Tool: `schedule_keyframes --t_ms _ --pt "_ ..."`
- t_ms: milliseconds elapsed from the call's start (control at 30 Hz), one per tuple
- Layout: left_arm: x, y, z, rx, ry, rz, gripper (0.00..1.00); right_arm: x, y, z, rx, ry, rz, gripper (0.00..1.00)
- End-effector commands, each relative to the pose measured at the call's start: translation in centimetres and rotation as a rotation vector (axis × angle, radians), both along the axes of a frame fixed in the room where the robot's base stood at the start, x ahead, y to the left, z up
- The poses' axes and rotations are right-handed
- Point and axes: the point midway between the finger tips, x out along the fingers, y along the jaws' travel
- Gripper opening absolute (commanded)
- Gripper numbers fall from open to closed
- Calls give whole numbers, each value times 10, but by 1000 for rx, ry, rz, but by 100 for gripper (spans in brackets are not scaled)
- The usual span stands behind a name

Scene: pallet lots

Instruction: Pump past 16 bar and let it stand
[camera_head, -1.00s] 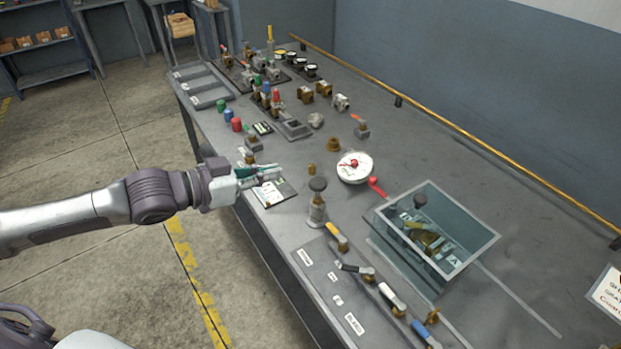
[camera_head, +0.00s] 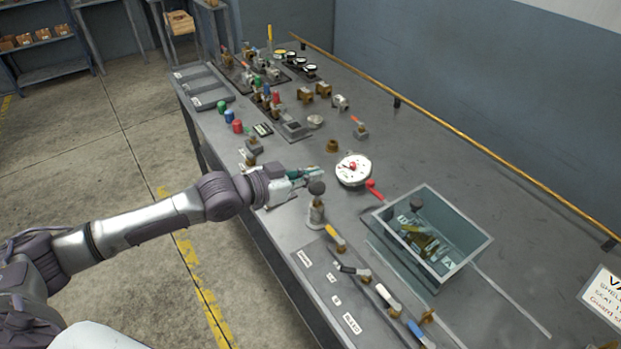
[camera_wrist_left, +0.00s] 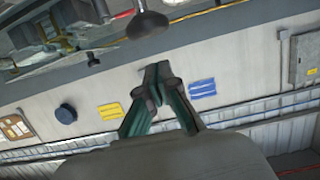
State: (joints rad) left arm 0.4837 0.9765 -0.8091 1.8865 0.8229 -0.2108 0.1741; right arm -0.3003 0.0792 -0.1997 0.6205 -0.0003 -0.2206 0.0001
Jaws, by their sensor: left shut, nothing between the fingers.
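A white round gauge (camera_head: 354,170) with red marks lies on the bench; its reading is too small to tell. A red handle (camera_head: 373,191) sticks out on its near right side. A small upright pump-like post (camera_head: 316,214) with a dark round knob (camera_head: 317,187) stands nearer the front edge. My left gripper (camera_head: 320,172) is shut and empty, just behind the knob and left of the gauge, apart from the gauge. In the left wrist view the closed fingertips (camera_wrist_left: 157,72) show below a dark knob (camera_wrist_left: 148,24), with a gap between. My right gripper is out of view.
A clear-walled tank (camera_head: 378,246) with brass parts inside stands to the right. A row of coloured valve levers (camera_head: 388,297) lines the near edge. Valves, cups and trays fill the far left. The bench right of the gauge is mostly clear.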

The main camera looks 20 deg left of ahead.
Motion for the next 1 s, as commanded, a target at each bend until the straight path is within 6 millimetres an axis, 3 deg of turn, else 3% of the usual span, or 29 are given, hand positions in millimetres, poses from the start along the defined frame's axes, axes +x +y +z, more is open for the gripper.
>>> schedule_keyframes --t_ms 200,600,867,1000 --pt "-1 0 -21 -1 1 0 0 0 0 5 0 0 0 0" --pt "-1 1 -26 -2 -1 0 0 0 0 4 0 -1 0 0" --pt "-1 1 -61 -2 1 1 0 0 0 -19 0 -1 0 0" --pt "-1 1 -63 1 3 0 0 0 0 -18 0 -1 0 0"
